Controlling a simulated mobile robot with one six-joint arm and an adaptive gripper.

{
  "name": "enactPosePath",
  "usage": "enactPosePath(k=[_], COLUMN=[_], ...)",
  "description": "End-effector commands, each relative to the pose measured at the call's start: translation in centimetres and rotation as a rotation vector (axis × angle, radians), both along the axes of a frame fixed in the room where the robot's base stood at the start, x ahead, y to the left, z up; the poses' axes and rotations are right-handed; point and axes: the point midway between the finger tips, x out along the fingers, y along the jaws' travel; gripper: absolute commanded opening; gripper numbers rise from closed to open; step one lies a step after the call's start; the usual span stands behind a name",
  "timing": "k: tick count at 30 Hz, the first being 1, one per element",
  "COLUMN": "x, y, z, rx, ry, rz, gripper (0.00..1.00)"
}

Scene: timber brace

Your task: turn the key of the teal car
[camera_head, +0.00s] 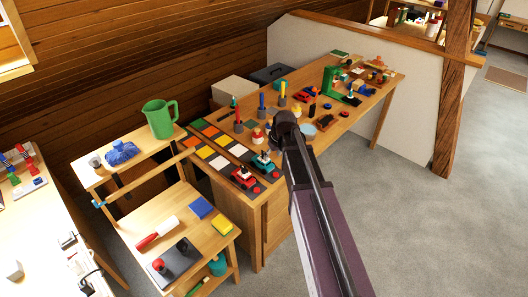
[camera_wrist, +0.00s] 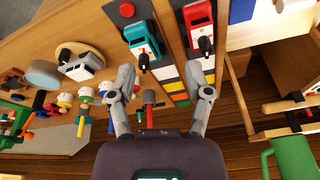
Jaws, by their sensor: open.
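The teal car (camera_head: 262,161) stands on the dark strip at the near end of the long wooden bench, beside a red car (camera_head: 243,177). In the wrist view the teal car (camera_wrist: 143,37) is at the upper middle, with a small black piece at its lower end that may be the key (camera_wrist: 145,62). The red car (camera_wrist: 199,17) is to its right. My gripper (camera_wrist: 167,78) is open and empty, its fingers spread below the two cars in the picture. In the head view my arm hides most of the gripper.
Coloured squares (camera_head: 210,130) lie behind the cars. Pots with coloured handles (camera_head: 262,110) and small figures stand farther along the bench. A green jug (camera_head: 160,118) stands on a small side table to the left. Grey floor (camera_head: 420,230) is clear on the right.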

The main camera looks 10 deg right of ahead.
Motion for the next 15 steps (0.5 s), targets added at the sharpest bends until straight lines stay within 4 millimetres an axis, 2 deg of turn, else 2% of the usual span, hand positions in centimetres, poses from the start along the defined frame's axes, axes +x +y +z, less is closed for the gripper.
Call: enactPosePath(k=[1, 6, 10, 15], x=[2.3, 6.2, 7.5, 7.7], y=[-0.4, -1.0, -1.3, -1.4], z=[0.8, 1.9, 2.2, 2.3], rx=[0.003, 0.006, 0.004, 0.004], ry=[-0.026, -0.097, -0.125, -0.134], rz=[0.028, 0.110, 0.143, 0.151], gripper=[0.65, 0.65, 0.65, 0.65])
